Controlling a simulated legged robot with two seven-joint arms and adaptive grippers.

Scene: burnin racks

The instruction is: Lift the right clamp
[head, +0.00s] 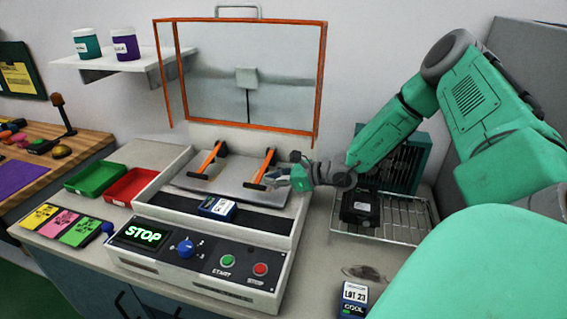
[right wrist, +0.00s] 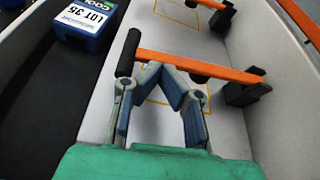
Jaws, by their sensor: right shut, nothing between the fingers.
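The right clamp (head: 263,167) is an orange bar with a black handle end and a black hinge bracket, on the light plate of the machine. In the right wrist view the clamp's bar (right wrist: 190,62) crosses in front of my fingers and lies low. My right gripper (head: 274,179) is beside its handle end. In the right wrist view the gripper (right wrist: 164,72) has its fingertips together at the bar's near edge, with nothing held. I cannot tell whether they touch the bar. The left clamp (head: 209,159) stands further left. My left gripper is not in view.
An orange-framed clear guard (head: 322,85) stands raised behind the clamps. A blue-and-white labelled block (head: 218,208) sits on the dark strip in front. A wire rack (head: 400,228) with a black device (head: 360,208) is to the right. The control panel (head: 205,258) is in front.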

